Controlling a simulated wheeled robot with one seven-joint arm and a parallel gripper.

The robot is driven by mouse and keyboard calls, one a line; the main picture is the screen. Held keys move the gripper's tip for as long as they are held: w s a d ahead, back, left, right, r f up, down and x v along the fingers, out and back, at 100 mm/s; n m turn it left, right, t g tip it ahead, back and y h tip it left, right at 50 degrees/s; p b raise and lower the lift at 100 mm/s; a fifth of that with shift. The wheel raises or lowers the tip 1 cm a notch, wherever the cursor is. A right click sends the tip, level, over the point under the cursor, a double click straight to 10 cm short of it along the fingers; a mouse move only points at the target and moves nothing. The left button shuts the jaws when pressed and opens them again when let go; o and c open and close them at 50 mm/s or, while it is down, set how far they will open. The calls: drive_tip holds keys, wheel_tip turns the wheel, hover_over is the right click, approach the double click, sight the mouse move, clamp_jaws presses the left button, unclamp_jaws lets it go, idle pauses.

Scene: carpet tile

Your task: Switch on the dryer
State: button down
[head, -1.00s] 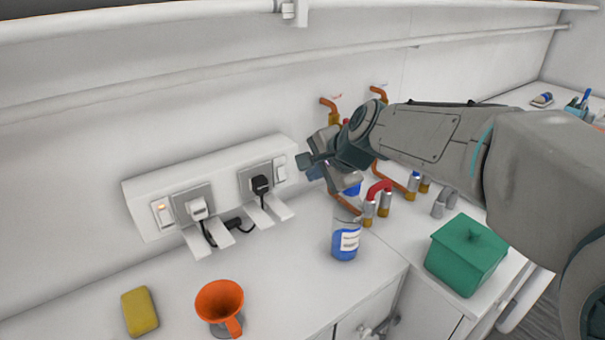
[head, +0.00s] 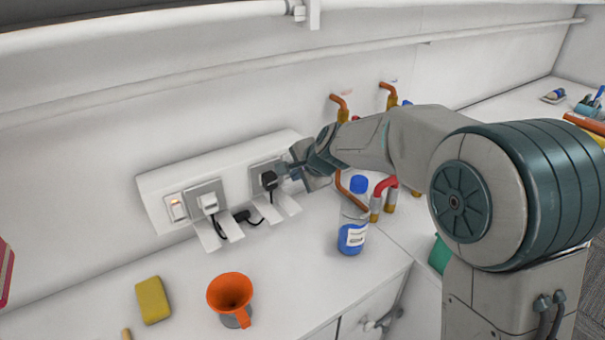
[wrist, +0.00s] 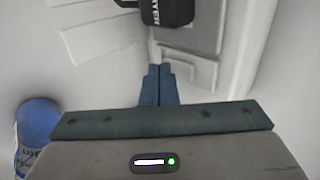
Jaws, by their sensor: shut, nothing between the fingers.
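A white socket box (head: 225,177) is on the wall above the counter. A black plug (head: 269,180) sits in its right socket; in the wrist view the plug (wrist: 167,11) carries a label, partly cut off, ending in "RYER". A white rocker switch (wrist: 187,69) lies below this plug in the wrist view. In the head view my gripper hides that switch. My gripper (head: 287,172) is shut and empty, just right of the plug. In the wrist view its fingertips (wrist: 158,72) are at the switch's left edge; I cannot tell whether they touch it.
Open socket covers (head: 284,204) stick out below. A blue-labelled bottle (head: 351,238) stands under my arm. An orange funnel (head: 230,292) and yellow sponge (head: 153,300) are on the counter, which is clear between.

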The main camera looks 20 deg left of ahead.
drive_tip(key=shift+f+b, duration=0.1)
drive_tip(key=shift+b, duration=0.2)
drive_tip(key=shift+w+a+f+b, duration=0.1)
drive_tip(key=shift+f+b, duration=0.2)
drive_tip(key=shift+b, duration=0.8)
drive_tip(key=shift+r+p, duration=0.35)
drive_tip(key=shift+r, duration=0.1)
drive_tip(key=shift+r+p, duration=0.7)
drive_tip(key=shift+r, duration=0.05)
